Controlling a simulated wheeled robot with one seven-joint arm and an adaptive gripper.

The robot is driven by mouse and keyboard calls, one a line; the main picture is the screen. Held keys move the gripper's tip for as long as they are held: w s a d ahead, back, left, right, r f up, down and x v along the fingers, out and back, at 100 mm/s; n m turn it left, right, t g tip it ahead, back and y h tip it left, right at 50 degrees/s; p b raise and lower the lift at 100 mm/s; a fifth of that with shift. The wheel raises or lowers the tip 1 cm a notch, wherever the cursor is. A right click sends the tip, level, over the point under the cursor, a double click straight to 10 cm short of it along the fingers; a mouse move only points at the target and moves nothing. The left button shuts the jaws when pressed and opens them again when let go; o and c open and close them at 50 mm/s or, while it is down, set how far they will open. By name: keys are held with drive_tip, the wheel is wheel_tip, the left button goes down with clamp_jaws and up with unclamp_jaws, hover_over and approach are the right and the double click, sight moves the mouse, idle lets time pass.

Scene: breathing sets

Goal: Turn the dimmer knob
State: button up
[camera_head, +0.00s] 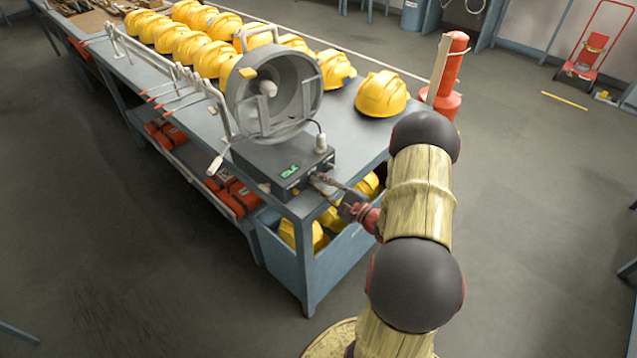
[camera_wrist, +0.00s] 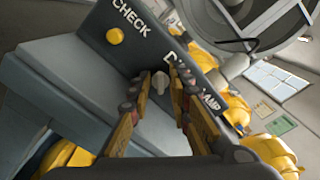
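The dimmer knob (camera_wrist: 160,83) is a small pale grey knob on the face of a dark box, seen in the wrist view. Its label is partly covered by a finger; "LAMP" can be read. The dark box (camera_head: 264,159) with a green display stands on the near corner of the workbench, under a large round lamp (camera_head: 258,90). My gripper (camera_wrist: 161,79) is open, with one finger on each side of the knob and small gaps between. In the head view my gripper (camera_head: 325,186) is at the front of the box; the knob is hidden there.
A yellow button (camera_wrist: 116,36) labelled "CHECK" sits on the same face. Several yellow helmets (camera_head: 381,94) stand on the workbench (camera_head: 345,122) behind the lamp. A blue bin (camera_head: 340,258) with helmets is below my gripper. A red cylinder (camera_head: 452,70) stands behind my arm.

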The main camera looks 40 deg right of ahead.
clamp_jaws()
idle(0.5)
drive_tip(key=m+p, duration=0.2)
drive_tip(key=m, duration=0.3)
drive_tip(key=shift+r, duration=0.1)
drive_tip(key=shift+d+m+p, duration=0.15)
drive_tip(key=shift+m+p, duration=0.7)
drive_tip(key=shift+m, duration=1.45)
drive_tip(key=shift+o, duration=1.2)
unclamp_jaws()
